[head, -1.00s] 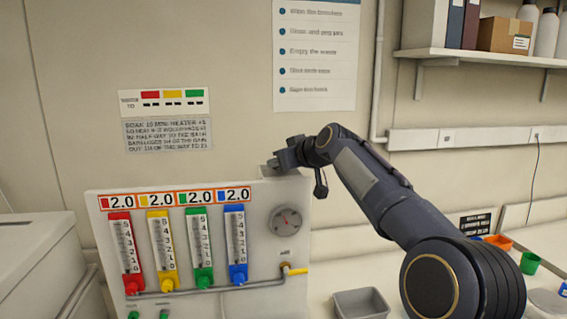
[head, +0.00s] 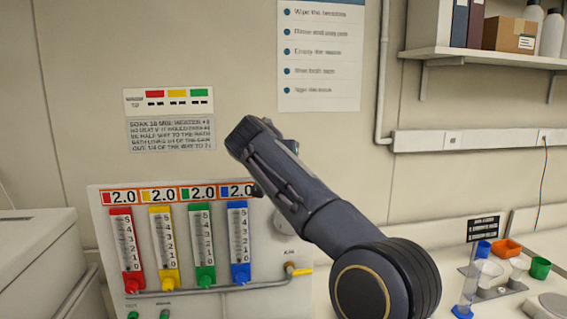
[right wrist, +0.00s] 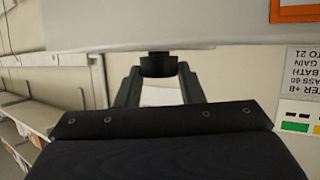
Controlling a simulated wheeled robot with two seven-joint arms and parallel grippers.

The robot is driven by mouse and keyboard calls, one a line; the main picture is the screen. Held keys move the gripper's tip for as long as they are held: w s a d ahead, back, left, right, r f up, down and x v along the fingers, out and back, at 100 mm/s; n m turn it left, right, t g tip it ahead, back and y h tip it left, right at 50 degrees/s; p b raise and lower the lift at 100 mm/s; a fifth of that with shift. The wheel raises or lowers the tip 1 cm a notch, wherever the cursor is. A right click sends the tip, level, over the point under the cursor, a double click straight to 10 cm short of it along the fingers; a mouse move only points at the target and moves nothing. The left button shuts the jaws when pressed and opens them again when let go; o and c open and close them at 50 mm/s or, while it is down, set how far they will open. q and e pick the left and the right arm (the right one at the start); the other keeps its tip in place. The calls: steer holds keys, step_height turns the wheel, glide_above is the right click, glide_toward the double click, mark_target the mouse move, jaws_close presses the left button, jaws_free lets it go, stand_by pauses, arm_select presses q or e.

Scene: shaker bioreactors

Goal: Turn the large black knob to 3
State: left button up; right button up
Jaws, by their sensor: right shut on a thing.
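The large black knob (right wrist: 158,64) shows in the right wrist view as a dark round piece at the edge of the white panel. My right gripper (right wrist: 159,74) has a finger on each side of the knob and is shut on it. In the head view my right forearm and wrist cover the panel's upper right corner, and the knob cannot be made out there. The white panel (head: 105,240) carries red, yellow, green and blue scale tubes. The displays above them (head: 180,195) each read 2.0. The knob's setting cannot be read. My left gripper is not in view.
A round gauge (head: 283,224) is mostly hidden behind my right arm. A yellow-handled valve (head: 302,271) sits at the panel's lower right. Small colored cups, including an orange one (head: 508,248), stand on the right bench. A shelf (head: 480,55) is above.

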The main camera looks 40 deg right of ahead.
steer(key=m+g, duration=0.1)
steer(key=m+g+h+p, duration=0.1)
steer(key=g, duration=0.1)
steer(key=shift+w+a+m+p, duration=0.15)
steer(key=shift+w+m+p, duration=0.15)
steer(key=shift+m, duration=0.1)
steer(key=shift+f+m+g+h+p, duration=0.1)
steer(key=shift+m+g+h+p, duration=0.3)
steer(key=shift+m+g, duration=0.3)
steer(key=shift+f, duration=0.1)
steer(key=o, duration=1)
steer(key=shift+b+v, duration=0.65)
steer(key=shift+v, duration=3.25)
